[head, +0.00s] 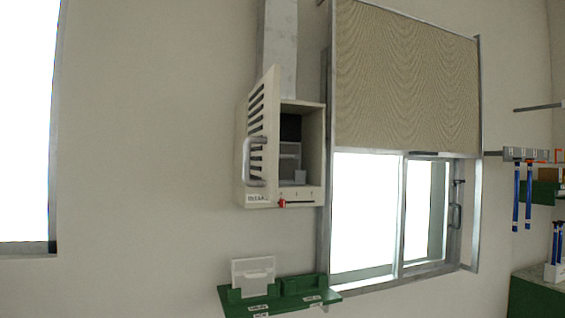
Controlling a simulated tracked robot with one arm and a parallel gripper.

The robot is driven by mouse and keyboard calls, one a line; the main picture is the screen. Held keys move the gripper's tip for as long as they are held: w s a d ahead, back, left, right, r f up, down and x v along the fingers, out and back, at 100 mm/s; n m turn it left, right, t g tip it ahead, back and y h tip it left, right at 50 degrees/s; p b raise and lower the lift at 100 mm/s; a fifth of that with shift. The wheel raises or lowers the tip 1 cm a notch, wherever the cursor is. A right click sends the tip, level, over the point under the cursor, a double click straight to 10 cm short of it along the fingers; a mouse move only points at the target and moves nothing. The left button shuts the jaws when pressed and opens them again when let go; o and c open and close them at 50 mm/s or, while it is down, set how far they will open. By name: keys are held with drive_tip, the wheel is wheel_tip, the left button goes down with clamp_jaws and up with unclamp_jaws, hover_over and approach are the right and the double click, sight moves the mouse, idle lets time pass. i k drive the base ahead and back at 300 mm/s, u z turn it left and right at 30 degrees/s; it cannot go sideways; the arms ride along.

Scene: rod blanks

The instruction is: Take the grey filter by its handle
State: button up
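A cream wall unit (242,150) hangs left of the window, with its slatted door (260,112) swung open towards me. The door has a grey bar handle (247,162). Inside, behind the door, a grey panel with a small block-like handle (300,177) shows in front of a dark recess; this looks like the grey filter (289,152), but it is too small to be sure. Its left part is hidden by the door. A white panel (253,277) stands upright in the left part of a green rack (325,296) below. My gripper is not in view.
A grey duct (280,45) rises from the unit. A window (363,215) with a half-lowered beige blind (405,80) is to the right. Blue-handled tools (516,195) hang from a rail at far right, above a green cabinet (535,298).

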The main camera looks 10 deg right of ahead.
sight(290, 153)
drive_tip(key=z, duration=0.4)
drive_tip(key=i, duration=0.4)
drive_tip(key=z, duration=0.85)
drive_tip(key=i, duration=2.5)
drive_tip(key=u, duration=0.95)
